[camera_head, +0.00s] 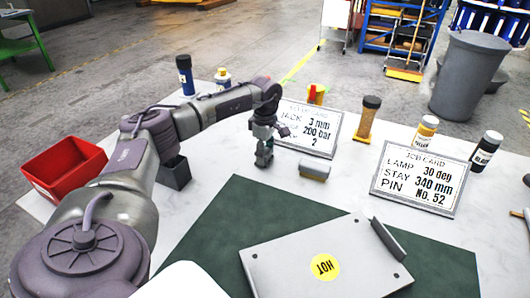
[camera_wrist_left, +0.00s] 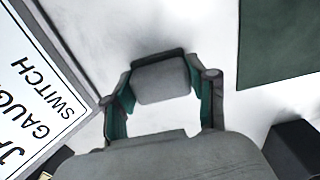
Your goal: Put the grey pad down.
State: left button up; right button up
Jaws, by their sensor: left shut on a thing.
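My left gripper (camera_head: 264,158) is low over the white table, in front of the left job card. In the left wrist view its green-sided fingers (camera_wrist_left: 162,95) are shut on the grey pad (camera_wrist_left: 162,83), a small block with rounded corners. In the head view the fingers largely hide the pad. I cannot tell whether its underside touches the table. My right gripper is not in view.
A grey-topped block (camera_head: 315,169) lies just right of the gripper. The left job card (camera_head: 310,128) stands behind. A dark open box (camera_head: 174,173) and red bin (camera_head: 64,168) are left. A green mat (camera_head: 225,220) bears a grey plate marked HOT (camera_head: 290,260). Bare table lies between gripper and mat.

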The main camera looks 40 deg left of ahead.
pick_arm(q)
jog(key=o, duration=1.1)
notch_tip(320, 180, up, 12)
jog(key=shift+r+b, duration=0.15)
jog(key=shift+b, duration=0.3)
